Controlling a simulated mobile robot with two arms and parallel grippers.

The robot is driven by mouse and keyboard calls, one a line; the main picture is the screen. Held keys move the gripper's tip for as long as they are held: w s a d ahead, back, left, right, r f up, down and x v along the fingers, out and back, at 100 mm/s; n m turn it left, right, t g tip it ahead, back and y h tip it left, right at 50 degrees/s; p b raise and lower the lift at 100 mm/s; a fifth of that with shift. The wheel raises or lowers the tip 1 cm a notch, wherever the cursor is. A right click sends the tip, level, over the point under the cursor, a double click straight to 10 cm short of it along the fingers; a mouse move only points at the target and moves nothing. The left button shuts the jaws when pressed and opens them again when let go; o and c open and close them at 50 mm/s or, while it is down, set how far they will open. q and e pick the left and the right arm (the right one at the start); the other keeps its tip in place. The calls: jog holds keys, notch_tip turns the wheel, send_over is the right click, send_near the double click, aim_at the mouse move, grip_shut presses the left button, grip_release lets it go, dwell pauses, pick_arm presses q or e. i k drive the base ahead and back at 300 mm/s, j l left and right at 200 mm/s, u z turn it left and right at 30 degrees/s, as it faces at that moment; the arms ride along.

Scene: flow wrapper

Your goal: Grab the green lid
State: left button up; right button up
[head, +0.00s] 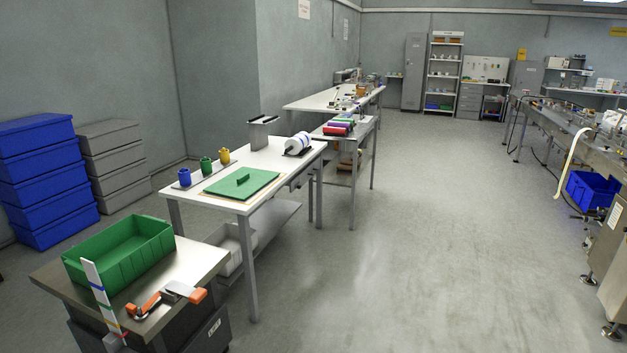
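The green lid (225,188) is a flat green plate with a raised grip bar in its middle. It lies flat on the near part of the white table (285,153), left of the picture's middle. A thin tan border shows around its edge. Neither of my grippers is in the head view, and nothing is seen touching the lid.
Blue, green and yellow cups (206,166) stand on a strip behind the lid. A white roll (298,142) lies farther along. A green bin (158,243) and an orange-handled tool (183,292) are on the nearer steel table (205,262). Open floor (430,240) lies to the right.

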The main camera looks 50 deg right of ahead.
aim_at(242, 183)
jog(key=z, duration=1.2)
jog(key=i+l+u, duration=0.1)
jog(key=i, duration=0.35)
jog(key=l, duration=0.1)
